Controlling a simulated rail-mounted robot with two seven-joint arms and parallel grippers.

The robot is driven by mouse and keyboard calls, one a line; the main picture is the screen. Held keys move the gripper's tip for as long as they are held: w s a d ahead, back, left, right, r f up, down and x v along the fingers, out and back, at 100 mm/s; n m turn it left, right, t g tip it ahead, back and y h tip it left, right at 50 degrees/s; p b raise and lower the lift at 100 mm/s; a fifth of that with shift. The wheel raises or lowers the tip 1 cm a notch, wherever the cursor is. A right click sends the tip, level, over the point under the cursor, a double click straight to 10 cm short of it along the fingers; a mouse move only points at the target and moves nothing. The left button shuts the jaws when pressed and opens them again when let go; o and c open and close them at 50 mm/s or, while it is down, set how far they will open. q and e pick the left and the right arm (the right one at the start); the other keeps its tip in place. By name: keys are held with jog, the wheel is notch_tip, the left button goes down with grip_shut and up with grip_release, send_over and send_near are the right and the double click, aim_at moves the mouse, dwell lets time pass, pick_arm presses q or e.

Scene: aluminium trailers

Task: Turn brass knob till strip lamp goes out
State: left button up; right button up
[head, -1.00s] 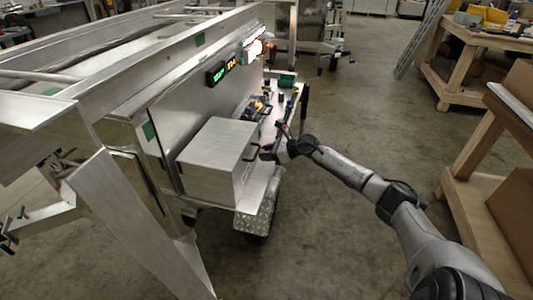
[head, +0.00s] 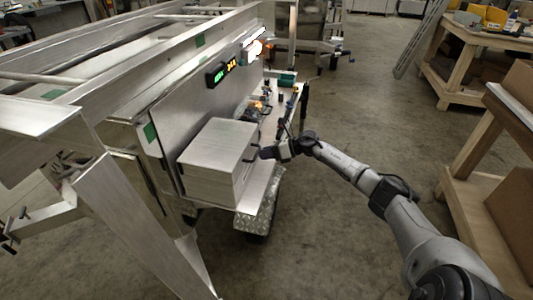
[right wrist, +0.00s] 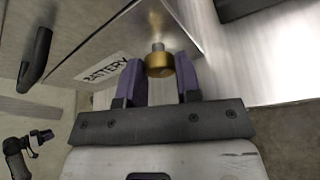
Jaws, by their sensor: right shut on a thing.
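The brass knob (right wrist: 159,66) sits on a short grey stem between the two purple-grey fingers of my right gripper (right wrist: 157,78) in the right wrist view. That gripper is shut on it. In the head view my right gripper (head: 268,152) is at the front right face of the metal box, and the knob cannot be made out there. A bright, glowing lamp (head: 253,49) is on the upright panel near its far top edge; it looks lit.
The metal box (head: 215,160) stands on the trailer's side shelf. A BATTERY label (right wrist: 103,75) and a black handle (right wrist: 37,57) are near the knob. Two small displays, green (head: 218,77) and orange (head: 231,65), glow on the panel. The floor on the right is open up to wooden benches (head: 462,75).

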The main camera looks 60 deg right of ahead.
jog(key=o, duration=0.9)
jog(key=shift+s, duration=0.1)
jog(key=p+v, duration=0.5)
jog(key=v, duration=0.8)
jog(key=shift+s+r, duration=0.2)
jog(key=shift+d, duration=0.15)
